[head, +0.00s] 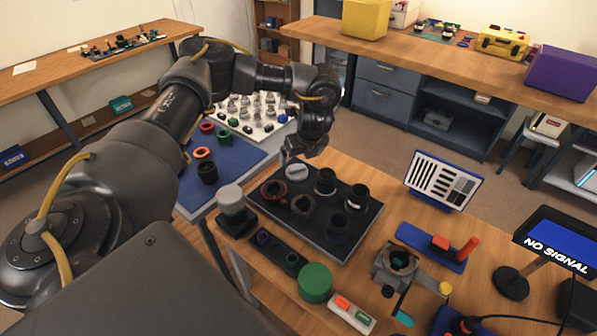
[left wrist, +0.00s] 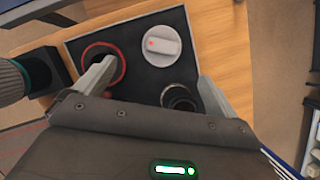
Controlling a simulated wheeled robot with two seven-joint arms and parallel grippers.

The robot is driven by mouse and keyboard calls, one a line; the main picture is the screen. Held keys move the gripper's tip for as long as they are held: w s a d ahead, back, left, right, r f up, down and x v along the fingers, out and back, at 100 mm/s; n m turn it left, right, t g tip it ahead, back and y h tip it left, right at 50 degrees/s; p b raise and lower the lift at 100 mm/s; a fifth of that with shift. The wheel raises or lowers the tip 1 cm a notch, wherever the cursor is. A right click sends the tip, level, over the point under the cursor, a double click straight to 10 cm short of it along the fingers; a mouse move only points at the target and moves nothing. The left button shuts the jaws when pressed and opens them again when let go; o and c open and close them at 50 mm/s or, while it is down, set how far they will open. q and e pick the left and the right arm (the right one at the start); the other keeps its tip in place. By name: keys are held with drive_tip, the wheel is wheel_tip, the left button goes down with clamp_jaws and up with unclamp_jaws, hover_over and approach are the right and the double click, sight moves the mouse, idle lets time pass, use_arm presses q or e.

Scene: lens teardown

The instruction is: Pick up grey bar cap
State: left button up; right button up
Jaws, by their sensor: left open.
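The grey bar cap (head: 297,172) is a pale grey disc with a raised bar across its top. It lies at the far left corner of the black tray (head: 345,248). In the left wrist view the cap (left wrist: 161,46) shows whole, with a small red mark on its bar. My left gripper (head: 299,152) hangs above the tray close to the cap. In the left wrist view its two fingers (left wrist: 157,72) are apart with nothing held between them, and the cap lies just beyond their tips. My right gripper is not seen.
A red-rimmed ring (head: 273,190) and a dark lens barrel (head: 325,181) stand on the tray beside the cap. A grey cylinder (head: 232,206) stands left of the tray. A blue mat (head: 228,166) with several rings lies on the left table. A green cylinder (head: 315,282) stands in front.

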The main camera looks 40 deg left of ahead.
sight(298, 168)
use_arm(q)
drive_tip(key=x, duration=0.2)
drive_tip(key=b+x, duration=0.1)
drive_tip(key=x, duration=0.1)
drive_tip(key=shift+d+f, duration=0.1)
drive_tip(key=shift+f, duration=0.3)
drive_tip(key=shift+w+f, duration=0.15)
drive_tip(key=shift+f, duration=0.1)
drive_tip(key=shift+a+f+b, duration=0.3)
drive_tip(key=shift+f+b, duration=0.1)
drive_tip(key=shift+b, duration=0.05)
drive_tip(key=b+x, duration=0.1)
drive_tip(key=x, duration=0.1)
drive_tip(key=b+x, duration=0.1)
drive_tip(key=x, duration=0.1)
drive_tip(key=shift+w+a+f, duration=0.1)
drive_tip(key=shift+w, duration=0.15)
drive_tip(key=shift+s, duration=0.1)
drive_tip(key=c, duration=1.1)
